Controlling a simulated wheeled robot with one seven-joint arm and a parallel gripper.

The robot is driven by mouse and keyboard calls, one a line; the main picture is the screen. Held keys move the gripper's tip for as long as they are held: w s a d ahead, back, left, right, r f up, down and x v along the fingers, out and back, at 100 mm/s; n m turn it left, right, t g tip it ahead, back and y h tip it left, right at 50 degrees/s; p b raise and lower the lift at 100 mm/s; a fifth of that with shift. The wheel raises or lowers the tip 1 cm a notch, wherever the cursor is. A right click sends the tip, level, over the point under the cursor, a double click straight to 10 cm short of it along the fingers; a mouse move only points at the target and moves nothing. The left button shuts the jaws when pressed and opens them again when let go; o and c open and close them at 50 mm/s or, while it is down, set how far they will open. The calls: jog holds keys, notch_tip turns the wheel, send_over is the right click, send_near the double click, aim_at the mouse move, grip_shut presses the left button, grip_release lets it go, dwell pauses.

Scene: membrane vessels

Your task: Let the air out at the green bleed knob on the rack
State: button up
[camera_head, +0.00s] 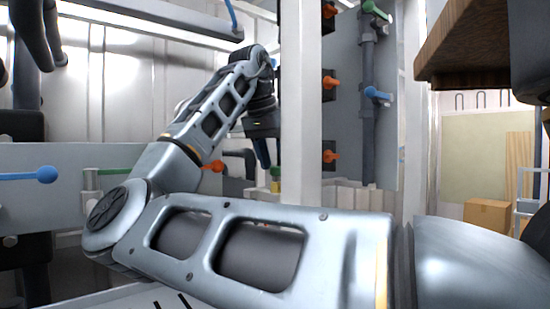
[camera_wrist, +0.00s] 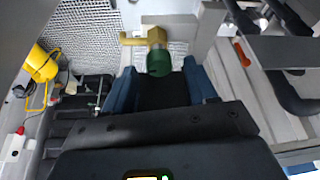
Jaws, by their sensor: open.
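The green bleed knob (camera_wrist: 158,62) sits on a brass fitting (camera_wrist: 157,36) in the wrist view, just beyond my fingertips and roughly centred between them. My gripper (camera_wrist: 160,76) is open, with one blue finger to each side of the knob's near end. I cannot tell whether either finger touches it. In the head view a small green knob (camera_head: 275,172) shows above a yellow part, left of the white post. My gripper (camera_head: 262,152) is just above and left of it, partly hidden by my arm and the post.
A white post (camera_head: 301,90) stands close to the right of my gripper. Orange handles (camera_head: 330,82), a blue handle (camera_head: 377,94) and another green handle (camera_head: 376,11) are on the rack behind. A blue-handled lever (camera_head: 45,174) is at left. A yellow object (camera_wrist: 42,64) lies left in the wrist view.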

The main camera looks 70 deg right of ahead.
jog(key=shift+d+f, duration=0.1)
jog(key=shift+f, duration=0.25)
jog(key=c, duration=1.1)
jog(key=shift+o, duration=0.2)
jog(key=n+t, duration=0.2)
jog(key=n, duration=0.3)
jog(key=shift+s, duration=0.1)
jog(key=o, duration=1.1)
jog(key=shift+c, duration=0.2)
